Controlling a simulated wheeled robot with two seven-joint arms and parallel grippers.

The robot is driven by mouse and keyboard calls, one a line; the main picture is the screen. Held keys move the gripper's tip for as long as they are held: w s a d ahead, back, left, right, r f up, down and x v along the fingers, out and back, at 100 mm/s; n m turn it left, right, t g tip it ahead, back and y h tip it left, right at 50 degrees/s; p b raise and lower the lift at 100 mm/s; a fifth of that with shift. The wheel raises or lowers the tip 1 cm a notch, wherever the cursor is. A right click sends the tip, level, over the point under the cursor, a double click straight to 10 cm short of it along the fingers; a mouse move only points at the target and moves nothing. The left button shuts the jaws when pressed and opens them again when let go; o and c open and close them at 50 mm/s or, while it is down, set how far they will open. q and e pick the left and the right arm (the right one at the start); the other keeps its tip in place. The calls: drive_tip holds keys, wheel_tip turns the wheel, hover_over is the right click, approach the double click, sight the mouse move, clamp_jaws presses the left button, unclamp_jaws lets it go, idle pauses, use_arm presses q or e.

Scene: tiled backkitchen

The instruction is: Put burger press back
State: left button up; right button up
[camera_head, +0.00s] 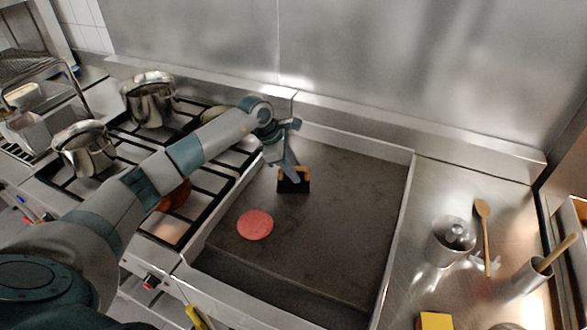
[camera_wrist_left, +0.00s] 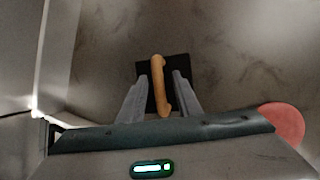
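The burger press (camera_head: 293,186) is a black square plate with a wooden handle, resting on the dark griddle (camera_head: 340,215) near its back left part. In the left wrist view the press (camera_wrist_left: 181,72) lies straight ahead, its handle (camera_wrist_left: 159,80) pointing up the picture. My left gripper (camera_head: 288,166) is right at the press in the head view. In the left wrist view its fingers (camera_wrist_left: 158,98) are apart, one on each side of the handle, with gaps visible. I cannot tell whether they have reached handle height. My right gripper is not in view.
A pink patty (camera_head: 255,225) lies on the griddle, left of centre. Pots (camera_head: 84,148) stand on the gas stove to the left. A steel canister (camera_head: 450,242), a wooden spoon (camera_head: 484,225) and a yellow object (camera_head: 435,321) are on the right counter. Raised metal edges surround the griddle.

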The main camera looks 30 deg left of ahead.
use_arm(q)
drive_tip(key=shift+a+r, duration=0.2)
drive_tip(key=shift+r, duration=0.25)
drive_tip(key=b+v, duration=0.5)
drive_tip(key=v, duration=0.6)
